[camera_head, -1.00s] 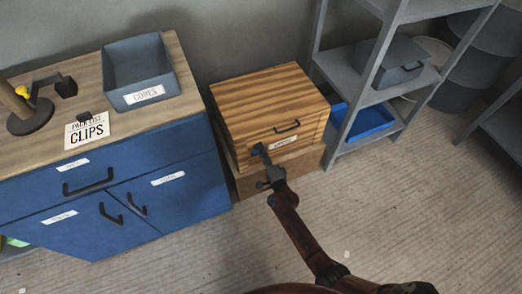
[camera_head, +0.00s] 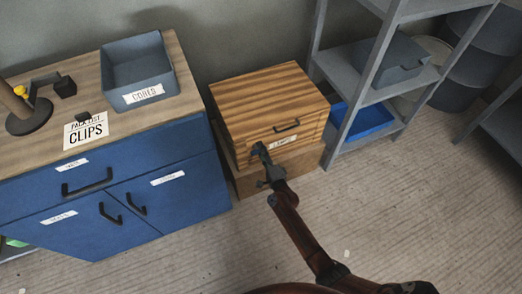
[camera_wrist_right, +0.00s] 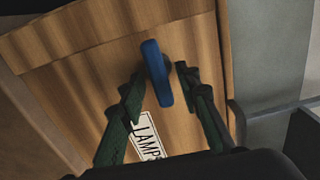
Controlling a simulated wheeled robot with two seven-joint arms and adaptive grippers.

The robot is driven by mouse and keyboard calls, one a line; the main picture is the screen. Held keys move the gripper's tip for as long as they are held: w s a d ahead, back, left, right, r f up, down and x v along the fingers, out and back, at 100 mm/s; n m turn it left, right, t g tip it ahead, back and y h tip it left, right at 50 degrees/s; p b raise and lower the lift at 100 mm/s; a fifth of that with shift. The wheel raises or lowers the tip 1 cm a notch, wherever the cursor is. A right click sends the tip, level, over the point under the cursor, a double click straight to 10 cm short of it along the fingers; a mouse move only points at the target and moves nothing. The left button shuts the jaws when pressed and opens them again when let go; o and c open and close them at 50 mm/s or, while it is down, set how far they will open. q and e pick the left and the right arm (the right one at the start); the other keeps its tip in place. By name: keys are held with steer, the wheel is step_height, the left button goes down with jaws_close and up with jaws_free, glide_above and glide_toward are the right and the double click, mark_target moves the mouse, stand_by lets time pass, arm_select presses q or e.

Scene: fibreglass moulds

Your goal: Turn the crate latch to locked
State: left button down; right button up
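My right gripper (camera_head: 262,151) is at the crate's front in the head view. In the wrist view its dark green fingers (camera_wrist_right: 158,76) are apart, one on each side of the latch; I cannot tell whether either touches it. The arm hides part of the crate front. My left gripper is not in view.
A white LAMPS label (camera_wrist_right: 146,137) is on the crate front below the latch. The grey shelf (camera_head: 350,110) stands close on the right. The floor in front is mostly clear.

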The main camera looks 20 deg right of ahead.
steer(key=s, duration=1.2)
steer(key=shift+d, duration=0.2)
